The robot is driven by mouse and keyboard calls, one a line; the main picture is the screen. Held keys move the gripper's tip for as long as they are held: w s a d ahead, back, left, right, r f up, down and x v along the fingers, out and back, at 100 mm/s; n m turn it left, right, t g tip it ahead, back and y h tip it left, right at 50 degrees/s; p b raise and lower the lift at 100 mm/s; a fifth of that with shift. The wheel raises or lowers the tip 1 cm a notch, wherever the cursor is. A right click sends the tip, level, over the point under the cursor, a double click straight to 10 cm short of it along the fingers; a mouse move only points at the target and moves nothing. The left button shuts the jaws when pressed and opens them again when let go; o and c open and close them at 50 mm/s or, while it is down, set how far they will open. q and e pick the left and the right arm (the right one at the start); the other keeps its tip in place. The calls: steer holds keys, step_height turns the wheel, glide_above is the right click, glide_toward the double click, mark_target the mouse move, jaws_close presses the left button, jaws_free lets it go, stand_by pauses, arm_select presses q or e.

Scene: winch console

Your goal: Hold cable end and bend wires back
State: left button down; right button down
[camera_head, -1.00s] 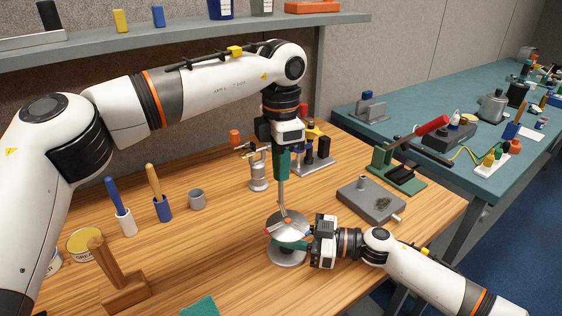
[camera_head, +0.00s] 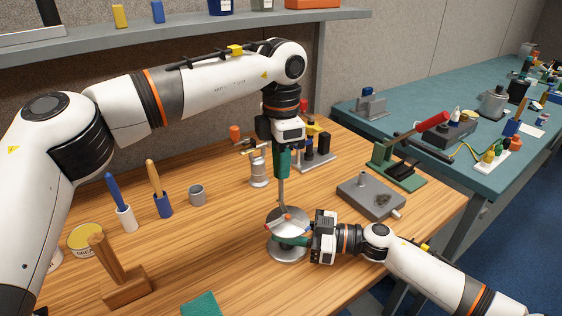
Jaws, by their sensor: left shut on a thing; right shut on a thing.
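Small red and bluish pieces, perhaps wires (camera_head: 290,217), show around that end over the stand's top. They are too small to tell apart. My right gripper (camera_head: 283,240) lies low, coming in from the right, with its green fingers over the near side of the stand. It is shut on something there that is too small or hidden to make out.
A grey box (camera_head: 365,198) lies right of the stand, with a green lever tool (camera_head: 400,175) behind it. A silver canister (camera_head: 258,172) and small fixture (camera_head: 318,157) stand behind. A wooden mallet (camera_head: 118,285) and grey cup (camera_head: 196,194) are left.

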arm_select(q)
steer(key=shift+s+r, duration=0.1)
steer(key=shift+r, duration=2.75)
arm_select(e)
steer(key=c, duration=1)
jaws_free()
steer(key=shift+o, duration=0.2)
steer(key=d, duration=0.4)
steer(key=s+d, duration=0.1)
steer(key=d, duration=0.7)
steer(key=shift+s, duration=0.4)
